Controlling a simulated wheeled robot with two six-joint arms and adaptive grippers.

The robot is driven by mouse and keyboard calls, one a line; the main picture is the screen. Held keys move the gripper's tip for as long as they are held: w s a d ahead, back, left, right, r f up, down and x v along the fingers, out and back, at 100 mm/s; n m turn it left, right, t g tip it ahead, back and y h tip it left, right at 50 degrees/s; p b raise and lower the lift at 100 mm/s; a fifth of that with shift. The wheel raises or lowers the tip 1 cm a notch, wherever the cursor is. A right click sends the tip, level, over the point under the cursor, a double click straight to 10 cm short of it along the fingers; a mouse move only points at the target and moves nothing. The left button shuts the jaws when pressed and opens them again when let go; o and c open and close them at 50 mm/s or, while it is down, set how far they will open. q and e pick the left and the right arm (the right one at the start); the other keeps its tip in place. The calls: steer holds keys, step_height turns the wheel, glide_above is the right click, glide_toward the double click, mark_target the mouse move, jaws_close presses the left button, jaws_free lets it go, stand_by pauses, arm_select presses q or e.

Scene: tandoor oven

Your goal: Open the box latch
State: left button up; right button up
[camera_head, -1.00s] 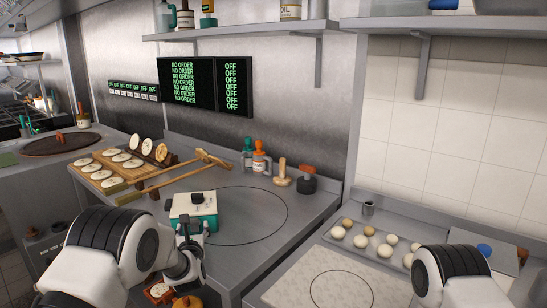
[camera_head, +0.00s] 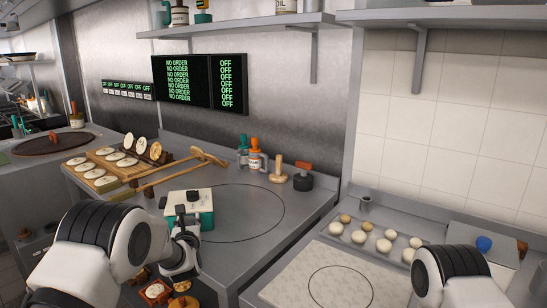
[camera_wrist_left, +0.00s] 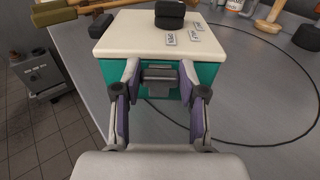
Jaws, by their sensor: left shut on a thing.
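The box (camera_head: 203,219) is teal with a cream lid and a dark knob on top, and stands on the steel counter. It also shows in the left wrist view (camera_wrist_left: 115,76), lid closed, with its grey latch (camera_wrist_left: 160,78) on the near face. My left gripper (camera_head: 184,222) is at the near side of the box. In the left wrist view its fingers (camera_wrist_left: 159,90) are on both sides of the latch and shut on it. The exact contact is partly hidden by the fingertips. My right gripper is out of frame; only part of my right arm shows.
A wooden board (camera_head: 88,165) with flat dough rounds is left of the box, with long wooden tools (camera_head: 160,182) behind. Bottles (camera_head: 255,160) and stamps (camera_head: 303,177) stand at the back. The marked circle (camera_head: 262,212) right of the box is mostly clear.

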arm_select(q)
steer(key=shift+s+d+f, duration=0.1)
steer(key=shift+s, duration=0.4)
steer(key=shift+s+f, duration=0.1)
steer(key=shift+f, duration=0.05)
steer(key=shift+s+f, duration=0.1)
steer(key=shift+s, duration=0.05)
steer(key=shift+s+d+f, duration=0.1)
steer(key=shift+s+d, duration=0.05)
steer(key=shift+s, duration=0.25)
steer(key=o, duration=1)
steer(key=shift+c, duration=0.2)
steer(key=shift+o, duration=0.4)
steer(key=shift+w, duration=0.15)
